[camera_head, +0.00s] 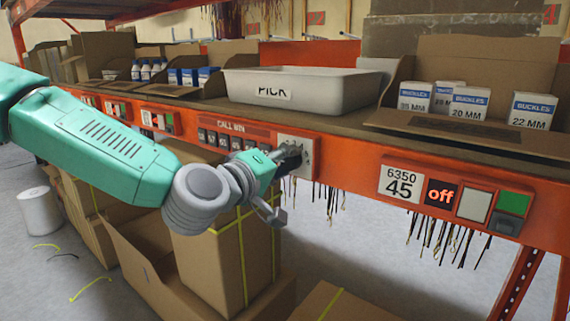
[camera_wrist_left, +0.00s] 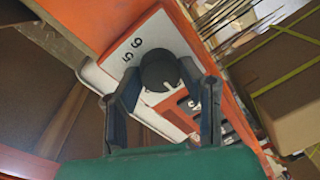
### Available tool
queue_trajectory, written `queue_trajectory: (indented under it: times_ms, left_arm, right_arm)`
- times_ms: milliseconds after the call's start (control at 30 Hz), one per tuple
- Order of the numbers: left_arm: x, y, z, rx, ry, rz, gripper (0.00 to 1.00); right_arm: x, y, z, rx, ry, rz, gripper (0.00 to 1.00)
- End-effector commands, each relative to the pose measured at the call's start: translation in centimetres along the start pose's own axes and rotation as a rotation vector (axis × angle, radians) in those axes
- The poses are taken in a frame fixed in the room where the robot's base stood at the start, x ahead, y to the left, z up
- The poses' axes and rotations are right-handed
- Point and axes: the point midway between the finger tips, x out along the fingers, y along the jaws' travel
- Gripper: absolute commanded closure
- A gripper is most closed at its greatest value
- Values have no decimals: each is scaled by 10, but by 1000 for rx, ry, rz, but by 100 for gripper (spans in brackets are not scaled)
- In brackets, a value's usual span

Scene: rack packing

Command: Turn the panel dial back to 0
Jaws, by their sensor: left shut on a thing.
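The dial is a dark round knob (camera_wrist_left: 160,70) on a white plate (camera_wrist_left: 137,48) with printed digits, of which a 6 and a 5 show in the left wrist view. A small pale mark shows on the knob's edge, but I cannot tell which number it points to. My left gripper (camera_wrist_left: 161,84) has one finger on each side of the knob and is shut on it. In the head view my left gripper (camera_head: 286,157) is at the white dial plate (camera_head: 308,148) on the orange beam and hides most of the dial. My right gripper is in neither view.
Above are a PICK tray (camera_head: 340,92) and BUCKLES boxes (camera_head: 470,103). Dark ties hang below the beam. Cardboard boxes (camera_head: 205,250) stand under my left arm.

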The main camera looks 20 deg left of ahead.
Motion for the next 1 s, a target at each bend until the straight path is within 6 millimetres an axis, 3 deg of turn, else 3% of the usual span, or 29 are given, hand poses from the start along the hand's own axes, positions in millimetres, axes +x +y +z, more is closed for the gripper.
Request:
queue_trajectory:
  times_ms: [367, 400, 433, 767, 1000]
  left_arm:
    - [1, -3, -1, -7, 3, -6, 96]
    - [1, -3, -1, -7, 3, -6, 53]
    - [1, -3, -1, -7, 3, -6, 46]
    - [-4, 0, 0, -4, 2, -1, 46]
    - [-36, -1, -1, -6, 1, -2, 46]
  right_arm:
    - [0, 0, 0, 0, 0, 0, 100]
    - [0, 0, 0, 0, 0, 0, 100]
    - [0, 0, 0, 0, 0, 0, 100]
    - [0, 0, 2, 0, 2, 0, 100]
    - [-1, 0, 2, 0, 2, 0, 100]
